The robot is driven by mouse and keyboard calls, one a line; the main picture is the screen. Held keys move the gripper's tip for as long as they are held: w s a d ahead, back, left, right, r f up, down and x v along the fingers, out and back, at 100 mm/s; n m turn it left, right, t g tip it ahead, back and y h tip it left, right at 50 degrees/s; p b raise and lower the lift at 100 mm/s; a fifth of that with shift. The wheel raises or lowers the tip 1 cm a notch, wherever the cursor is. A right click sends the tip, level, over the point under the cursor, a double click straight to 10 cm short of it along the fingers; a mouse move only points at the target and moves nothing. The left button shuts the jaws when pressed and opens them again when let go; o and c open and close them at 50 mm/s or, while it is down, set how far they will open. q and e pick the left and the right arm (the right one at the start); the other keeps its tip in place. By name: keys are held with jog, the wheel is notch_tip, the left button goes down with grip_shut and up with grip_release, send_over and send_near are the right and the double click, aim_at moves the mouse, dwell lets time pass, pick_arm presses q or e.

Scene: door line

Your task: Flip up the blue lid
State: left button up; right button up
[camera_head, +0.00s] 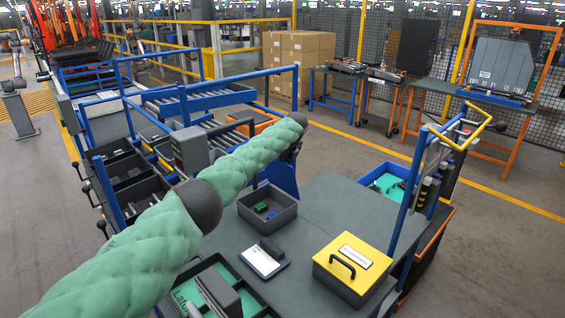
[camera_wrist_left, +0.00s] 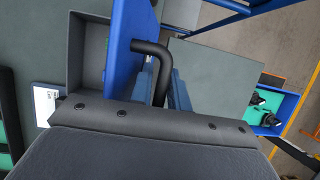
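The blue lid (camera_head: 284,176) stands steeply tilted at the far edge of the grey worktop, just behind the grey tray. Its upper part is hidden by my left arm. In the left wrist view the blue lid (camera_wrist_left: 122,48) shows nearly edge-on, with a black bent handle (camera_wrist_left: 154,62) on its right side. My left arm, in a green padded sleeve, reaches across to the lid. Its dark end is right above the lid in the head view. My right gripper is in neither view.
The grey tray (camera_head: 246,219) holds small green and blue parts. A yellow-lidded box (camera_head: 330,285) and a white card (camera_head: 262,262) are on the worktop (camera_head: 330,210). A blue bin (camera_head: 364,179) and a blue post with a yellow handle (camera_head: 468,137) stand at the right.

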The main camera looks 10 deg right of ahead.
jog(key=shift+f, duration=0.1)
pick_arm(q)
jog(key=shift+s+d+r, duration=0.1)
jog(key=shift+r, duration=0.2)
jog(key=b+v, duration=0.2)
jog(key=v, duration=0.3)
jog(key=shift+s+d+r, duration=0.1)
jog(key=shift+r, duration=0.1)
jog(key=shift+b+v, duration=0.4)
jog(key=shift+v, duration=0.35)
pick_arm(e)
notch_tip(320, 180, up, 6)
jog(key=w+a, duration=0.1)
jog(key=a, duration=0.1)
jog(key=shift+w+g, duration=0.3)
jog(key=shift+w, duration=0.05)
pick_arm(q)
jog(key=shift+r, duration=0.1)
